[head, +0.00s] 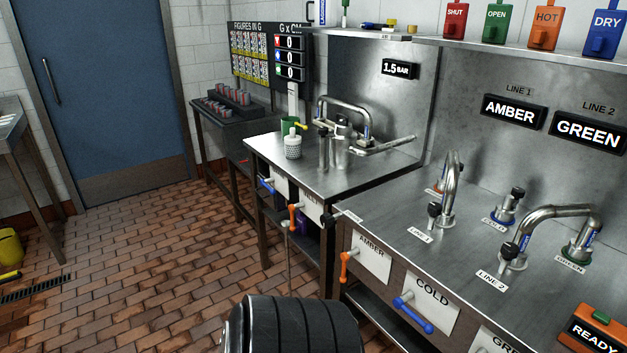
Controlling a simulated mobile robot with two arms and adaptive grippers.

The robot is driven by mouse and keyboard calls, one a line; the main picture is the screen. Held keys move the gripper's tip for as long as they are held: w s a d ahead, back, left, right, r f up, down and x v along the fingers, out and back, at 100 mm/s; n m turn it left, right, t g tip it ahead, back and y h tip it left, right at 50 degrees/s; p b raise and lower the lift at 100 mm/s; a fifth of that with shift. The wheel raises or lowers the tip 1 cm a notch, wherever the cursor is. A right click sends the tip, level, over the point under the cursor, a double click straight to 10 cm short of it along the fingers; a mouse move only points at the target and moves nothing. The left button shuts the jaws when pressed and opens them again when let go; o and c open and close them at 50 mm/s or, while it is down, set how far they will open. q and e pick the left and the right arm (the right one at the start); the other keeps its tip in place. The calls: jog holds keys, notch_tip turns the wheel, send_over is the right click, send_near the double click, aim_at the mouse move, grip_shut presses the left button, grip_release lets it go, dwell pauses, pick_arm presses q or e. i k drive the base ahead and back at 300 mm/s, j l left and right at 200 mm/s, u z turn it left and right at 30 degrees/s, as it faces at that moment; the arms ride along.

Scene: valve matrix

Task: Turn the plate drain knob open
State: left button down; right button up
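No knob's label clearly reads plate drain, so I cannot tell for sure which knob that is. A small black knob (327,219) sits at the front left corner of the right steel bench, next to a small white tag (350,216) too small to read. Other black knobs stand on that bench: one by the LINE 1 tag (434,209), one by the LINE 2 tag (509,251) and one at the back (518,192). Neither of my grippers is in view.
Orange (346,266) and blue (412,314) lever handles stick out from the right bench's front. The brick floor (150,250) at left is mostly clear.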

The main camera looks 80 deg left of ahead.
aim_at(327, 219)
jog(key=u, duration=2.4)
